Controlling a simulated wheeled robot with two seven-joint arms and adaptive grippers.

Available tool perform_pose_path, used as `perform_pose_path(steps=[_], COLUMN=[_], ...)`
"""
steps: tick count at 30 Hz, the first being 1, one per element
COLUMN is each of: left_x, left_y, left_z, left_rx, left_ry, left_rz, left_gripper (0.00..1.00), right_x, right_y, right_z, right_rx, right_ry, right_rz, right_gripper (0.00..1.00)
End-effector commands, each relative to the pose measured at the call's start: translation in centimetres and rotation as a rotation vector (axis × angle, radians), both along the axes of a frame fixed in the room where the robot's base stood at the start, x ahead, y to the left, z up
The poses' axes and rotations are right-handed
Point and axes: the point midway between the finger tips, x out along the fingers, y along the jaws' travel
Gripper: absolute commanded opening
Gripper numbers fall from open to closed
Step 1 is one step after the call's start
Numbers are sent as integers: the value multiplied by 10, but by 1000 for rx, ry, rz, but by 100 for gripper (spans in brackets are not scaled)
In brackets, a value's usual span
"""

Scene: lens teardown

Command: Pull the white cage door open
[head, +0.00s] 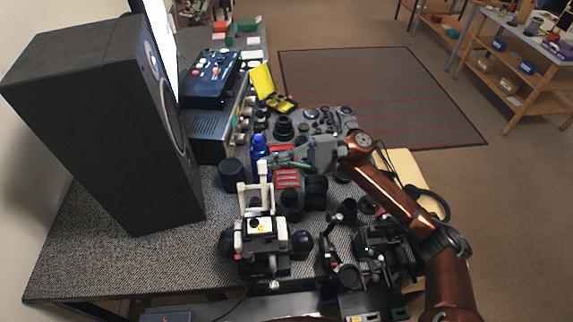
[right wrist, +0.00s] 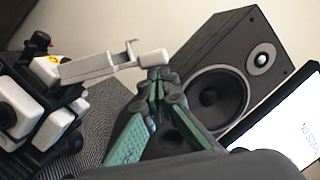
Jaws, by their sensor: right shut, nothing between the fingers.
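A small black-and-white device stands at the front of the table, and its white frame, which looks like the cage door (head: 245,198), stands up from it. In the right wrist view the white bar (right wrist: 95,66) reaches from the device body (right wrist: 30,110) to my fingertips, with a small upright piece near its end. My right gripper (head: 273,161) comes in from the right in the head view, at the top of the white frame. Its green-sided fingers (right wrist: 158,76) are shut and empty at the bar's end; I cannot tell whether they touch it. My left gripper is not in view.
A large black speaker (head: 100,120) stands on the left of the table. A blue bottle (head: 260,150), a black cylinder (head: 232,175) and several lenses crowd around the device. Black equipment (head: 380,240) lies to the right. The table's front left is clear.

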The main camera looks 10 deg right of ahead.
Motion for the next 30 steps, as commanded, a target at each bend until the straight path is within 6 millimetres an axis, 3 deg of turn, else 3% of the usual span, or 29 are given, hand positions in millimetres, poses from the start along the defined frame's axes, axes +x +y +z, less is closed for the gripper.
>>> perform_pose_path(steps=[1, 7, 15, 30], left_x=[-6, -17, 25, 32], left_y=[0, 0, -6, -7], left_z=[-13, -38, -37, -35], left_rx=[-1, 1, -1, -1], left_ry=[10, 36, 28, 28], left_rz=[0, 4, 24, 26], left_gripper=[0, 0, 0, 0], right_x=[0, -10, -21, -23], right_y=[7, 13, 13, 12], right_z=[-5, 5, 17, 20], right_rx=[-1, -18, -33, -36], right_ry=[-25, -151, -251, -268], right_rz=[12, 20, 17, 15], right_gripper=[0, 0, 0, 0])
